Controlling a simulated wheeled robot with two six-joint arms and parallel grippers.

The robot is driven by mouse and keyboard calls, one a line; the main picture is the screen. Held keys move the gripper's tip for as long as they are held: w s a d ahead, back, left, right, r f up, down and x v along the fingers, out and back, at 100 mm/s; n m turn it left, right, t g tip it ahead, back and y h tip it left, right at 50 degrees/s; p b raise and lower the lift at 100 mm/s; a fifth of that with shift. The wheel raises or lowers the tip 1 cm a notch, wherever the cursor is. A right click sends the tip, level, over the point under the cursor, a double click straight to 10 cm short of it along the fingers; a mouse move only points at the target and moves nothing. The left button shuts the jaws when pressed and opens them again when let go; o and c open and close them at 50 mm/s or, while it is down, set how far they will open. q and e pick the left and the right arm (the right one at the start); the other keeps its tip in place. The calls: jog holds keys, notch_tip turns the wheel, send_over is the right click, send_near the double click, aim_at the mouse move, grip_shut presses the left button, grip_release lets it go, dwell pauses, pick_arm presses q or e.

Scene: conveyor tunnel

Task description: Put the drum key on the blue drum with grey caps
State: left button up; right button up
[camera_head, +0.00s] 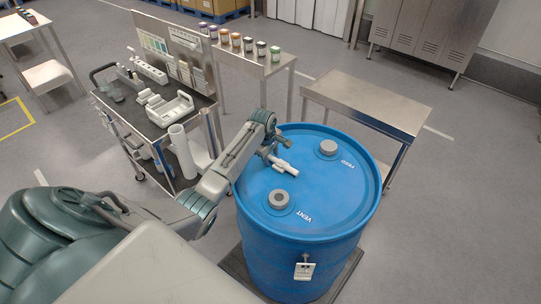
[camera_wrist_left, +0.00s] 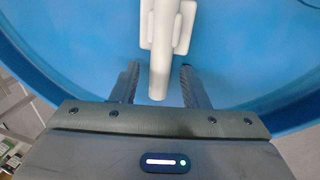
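The blue drum (camera_head: 310,240) stands upright in the middle of the head view, with two grey caps on its lid, one by the word VENT (camera_head: 279,199) and one by the word FEED (camera_head: 328,147). The off-white drum key (camera_head: 286,167) is over the left part of the lid, between the caps. Whether it touches the lid is unclear. My left gripper (camera_head: 274,152) is at the key. In the left wrist view, the key (camera_wrist_left: 160,60) lies between the open fingers of my gripper (camera_wrist_left: 159,70), with a gap on each side. My right gripper is out of view.
A tool cart (camera_head: 150,115) with a white tray stands left of the drum. A bare steel table (camera_head: 370,100) is close behind it on the right. A shelf (camera_head: 260,65) with several small jars is further back. The floor at right is clear.

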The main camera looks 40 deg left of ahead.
pick_arm(q)
jog(key=shift+r, duration=0.1)
notch_tip(320, 180, up, 12)
jog(key=s+b, duration=0.2)
jog(key=b, duration=0.2)
jog(key=shift+s, duration=0.15)
jog(key=shift+a+f, duration=0.1)
jog(key=shift+f, duration=0.1)
